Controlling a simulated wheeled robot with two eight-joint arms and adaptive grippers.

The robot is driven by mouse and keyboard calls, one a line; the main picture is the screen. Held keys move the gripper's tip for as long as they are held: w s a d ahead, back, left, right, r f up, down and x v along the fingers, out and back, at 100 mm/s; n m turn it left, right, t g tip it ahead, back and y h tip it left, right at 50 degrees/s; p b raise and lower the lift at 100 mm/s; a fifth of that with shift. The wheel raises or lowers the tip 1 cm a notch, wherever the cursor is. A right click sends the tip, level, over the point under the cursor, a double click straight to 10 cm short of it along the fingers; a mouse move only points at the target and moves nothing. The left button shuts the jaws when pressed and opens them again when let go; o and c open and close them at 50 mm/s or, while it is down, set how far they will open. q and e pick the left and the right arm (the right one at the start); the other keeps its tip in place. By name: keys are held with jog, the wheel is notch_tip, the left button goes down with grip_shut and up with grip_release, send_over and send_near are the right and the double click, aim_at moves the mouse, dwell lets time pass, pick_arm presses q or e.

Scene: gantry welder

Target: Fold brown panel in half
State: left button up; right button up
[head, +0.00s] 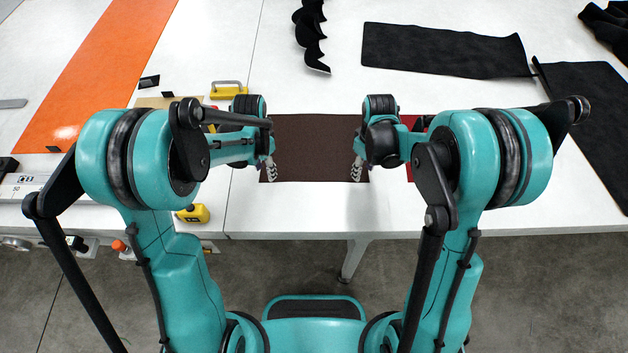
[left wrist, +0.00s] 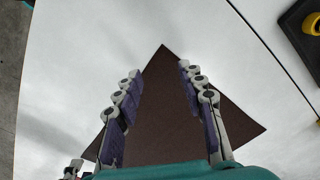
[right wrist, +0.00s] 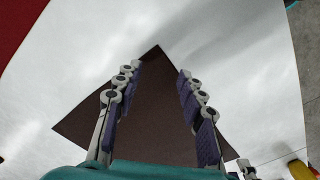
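The brown panel (head: 315,145) lies flat and unfolded on the white table, its front edge facing me. My left gripper (head: 270,172) is over its front left corner. In the left wrist view my left gripper (left wrist: 158,72) is open, with the corner of the brown panel (left wrist: 160,115) showing between its spread fingers. My right gripper (head: 357,171) is over the front right corner. In the right wrist view my right gripper (right wrist: 160,72) is open, with that corner of the brown panel (right wrist: 155,115) between its fingers. I cannot tell whether any finger touches the panel.
A red piece (head: 410,124) lies right of the panel, partly hidden by my right arm. A large orange sheet (head: 95,75) lies at left, black sheets (head: 445,50) at the back right. Yellow tools (head: 228,90) stand left of the panel. White table in front of the panel is clear.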

aim_at(267, 179)
pick_arm(q)
jog(key=shift+w+f, duration=0.1)
jog(key=shift+f, duration=0.6)
pick_arm(e)
jog(key=shift+w+f, duration=0.1)
jog(key=shift+f, duration=0.55)
pick_arm(q)
jog(key=shift+f, duration=0.55)
pick_arm(e)
jog(key=shift+f, duration=0.6)
pick_arm(q)
jog(key=shift+f, duration=0.15)
pick_arm(e)
jog(key=shift+f, duration=0.15)
pick_arm(q)
jog(key=shift+s, duration=0.2)
jog(key=c, duration=0.6)
pick_arm(e)
jog(key=shift+s, duration=0.2)
jog(key=c, duration=0.6)
pick_arm(q)
jog(key=shift+f, duration=0.1)
grip_shut()
pick_arm(e)
jog(key=shift+f, duration=0.1)
grip_shut()
